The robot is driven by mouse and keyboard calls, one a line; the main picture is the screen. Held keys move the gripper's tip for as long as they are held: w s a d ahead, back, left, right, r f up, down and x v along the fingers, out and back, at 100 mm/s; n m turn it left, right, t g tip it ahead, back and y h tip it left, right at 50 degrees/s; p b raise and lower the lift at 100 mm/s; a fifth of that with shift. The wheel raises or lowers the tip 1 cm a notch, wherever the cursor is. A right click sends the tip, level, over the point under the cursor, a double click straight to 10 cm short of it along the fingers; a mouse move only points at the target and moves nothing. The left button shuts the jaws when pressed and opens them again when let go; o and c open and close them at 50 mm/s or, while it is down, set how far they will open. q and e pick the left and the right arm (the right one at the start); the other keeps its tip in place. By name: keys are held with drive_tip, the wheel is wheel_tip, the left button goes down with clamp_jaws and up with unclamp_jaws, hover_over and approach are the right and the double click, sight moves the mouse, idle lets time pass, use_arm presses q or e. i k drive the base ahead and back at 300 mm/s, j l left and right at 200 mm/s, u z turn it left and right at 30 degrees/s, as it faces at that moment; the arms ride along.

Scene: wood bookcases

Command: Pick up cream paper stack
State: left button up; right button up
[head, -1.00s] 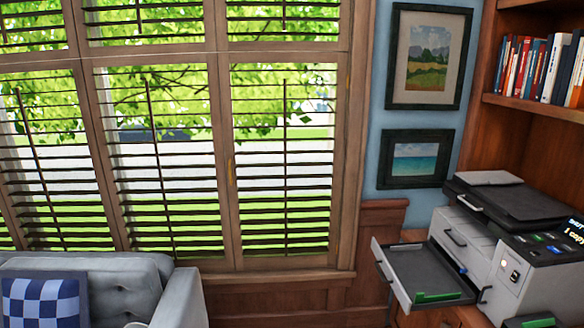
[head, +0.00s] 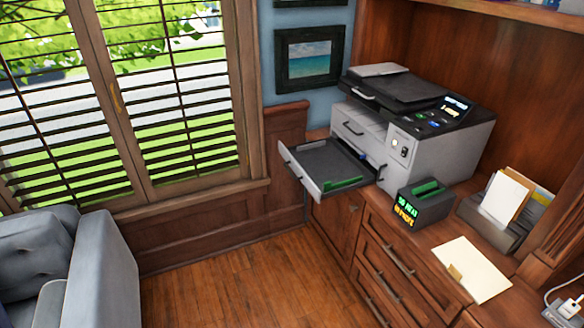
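A cream paper stack (head: 472,270) lies flat on the wooden counter at the lower right of the head view. It has a small tan tab or clip on its left edge. It lies in front of a dark grey box with green and yellow lit text (head: 424,203) and a paper holder. Neither of my grippers shows in the head view, so their state and distance from the stack are hidden.
A printer (head: 415,125) stands behind on the counter, its empty-looking tray (head: 325,167) pulled out leftward over the edge. A grey holder (head: 490,232) with papers stands at right. A grey sofa (head: 105,265) is at left. The wooden floor (head: 235,285) between is clear.

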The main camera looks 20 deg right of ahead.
sight(481, 280)
drive_tip(key=l+z, duration=0.1)
drive_tip(key=z, duration=0.35)
drive_tip(key=l+z, duration=0.1)
drive_tip(key=z, duration=0.4)
drive_tip(key=l+z, duration=0.1)
drive_tip(key=z, duration=0.35)
drive_tip(key=l+z, duration=0.1)
drive_tip(key=z, duration=0.35)
drive_tip(key=k+l, duration=0.05)
